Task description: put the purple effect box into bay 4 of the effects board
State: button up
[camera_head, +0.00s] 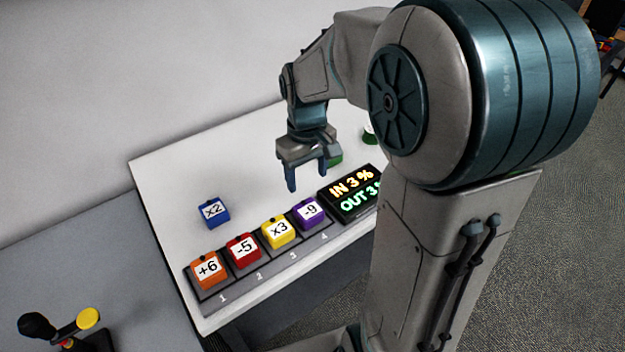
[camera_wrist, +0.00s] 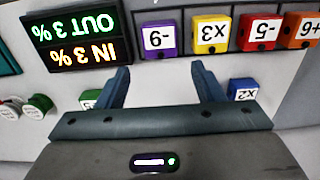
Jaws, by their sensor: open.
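The purple effect box (camera_head: 308,213), labelled -9, sits in bay 4 of the effects board (camera_head: 262,279). The orange +6 box (camera_head: 208,269), red -5 box (camera_head: 243,250) and yellow x3 box (camera_head: 278,232) sit in bays 1, 2 and 3. My gripper (camera_head: 307,183) is open and empty, above the table behind the board. In the wrist view its fingers (camera_wrist: 160,80) are spread apart, and the purple box (camera_wrist: 158,38) is beyond them, clear of both.
A blue x2 box (camera_head: 213,211) stands loose on the white table behind the board. A green box (camera_head: 334,159) is partly hidden behind my gripper. A display (camera_head: 352,192) reading IN 3 % stands right of bay 4.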

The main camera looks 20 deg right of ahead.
jog(key=s+r+m+t, duration=0.3)
jog(key=s, duration=1.1)
jog(key=shift+r+m, duration=0.15)
jog(key=shift+m, duration=0.15)
dwell(0.3)
